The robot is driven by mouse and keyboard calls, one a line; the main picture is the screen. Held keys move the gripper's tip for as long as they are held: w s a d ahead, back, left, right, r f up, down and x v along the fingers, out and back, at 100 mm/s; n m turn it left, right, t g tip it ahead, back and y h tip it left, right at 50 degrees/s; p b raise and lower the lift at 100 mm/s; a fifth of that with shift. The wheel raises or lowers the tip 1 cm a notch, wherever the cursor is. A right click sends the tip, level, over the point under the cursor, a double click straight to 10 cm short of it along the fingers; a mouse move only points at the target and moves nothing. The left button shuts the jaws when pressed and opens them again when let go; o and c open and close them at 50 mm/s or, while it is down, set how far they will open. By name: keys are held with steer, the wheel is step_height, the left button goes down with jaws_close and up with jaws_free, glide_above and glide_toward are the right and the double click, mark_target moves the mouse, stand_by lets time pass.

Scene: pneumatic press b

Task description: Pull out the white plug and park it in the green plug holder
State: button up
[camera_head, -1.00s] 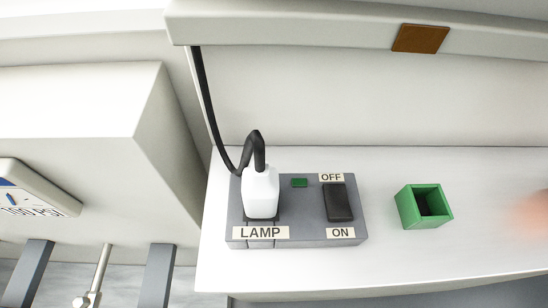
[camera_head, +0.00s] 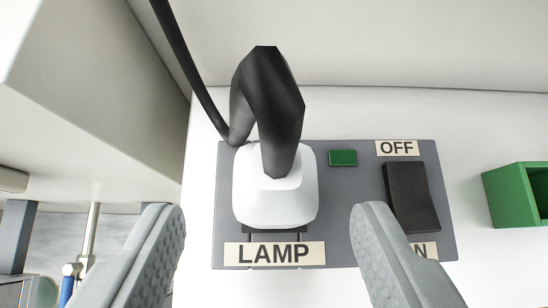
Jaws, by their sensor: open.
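The white plug (camera_head: 273,204) stands in the grey socket box (camera_head: 345,222), just above the LAMP label (camera_head: 274,253). A thick black cable (camera_head: 274,115) comes out of its top, bends over and runs up to the left. The green plug holder (camera_head: 516,194) is a hollow square block at the right edge, partly cut off. My gripper (camera_head: 268,222) is open, with one finger on each side of the plug in the picture. The fingers appear nearer the camera than the plug, and I see no contact.
A black rocker switch (camera_head: 411,197) lies right of the plug, between the OFF label and the partly covered ON label. A small green indicator (camera_head: 342,158) is beside it. A large pale housing (camera_head: 80,75) fills the left. White shelf lies bare between box and holder.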

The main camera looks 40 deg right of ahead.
mark_target(278, 192)
steer(key=shift+s+x, duration=0.25)
steer(key=shift+x, duration=2.45)
steer(key=shift+f, duration=0.2)
steer(key=c, duration=1.1)
steer(key=shift+o, duration=0.2)
steer(key=shift+r, duration=0.1)
steer(key=shift+r, duration=1.55)
steer(key=shift+s+a+r, duration=0.15)
steer(key=shift+s+a, duration=0.05)
steer(key=shift+s, duration=0.1)
steer(key=s+a, duration=0.9)
steer(key=s, duration=0.5)
steer(key=shift+s+a, duration=0.2)
steer(key=shift+a, duration=0.1)
steer(key=shift+r, duration=0.1)
steer(key=shift+r, duration=2.6)
